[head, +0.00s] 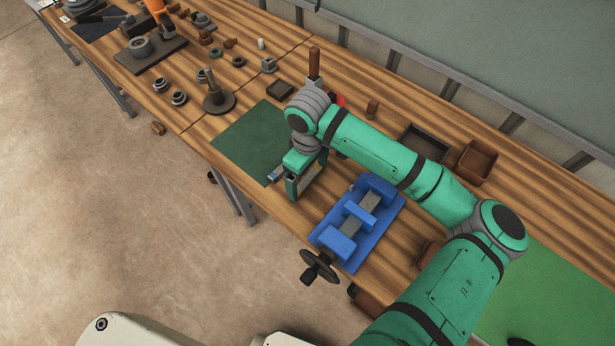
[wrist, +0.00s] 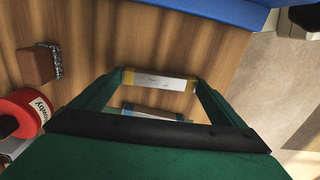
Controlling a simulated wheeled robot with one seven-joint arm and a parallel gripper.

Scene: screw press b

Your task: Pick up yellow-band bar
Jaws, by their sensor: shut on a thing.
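The yellow-band bar (wrist: 160,82) is pale with yellow bands at its ends. It lies crosswise between the two green fingertips of my gripper (wrist: 156,85) in the wrist view. My gripper is shut on it, with a finger at each end. In the head view my gripper (head: 307,177) is over the bench, left of the blue vise; the bar is mostly hidden there. A second pale bar with a blue band (wrist: 152,112) shows below the held bar in the wrist view. I cannot tell how high the held bar is above the bench.
The blue vise (head: 340,243) with a black handwheel (head: 318,266) stands close to the right of my gripper. A green mat (head: 250,140) lies to the left. A red roll (wrist: 24,108) and a brown brush (wrist: 36,66) are nearby. Trays stand behind the vise.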

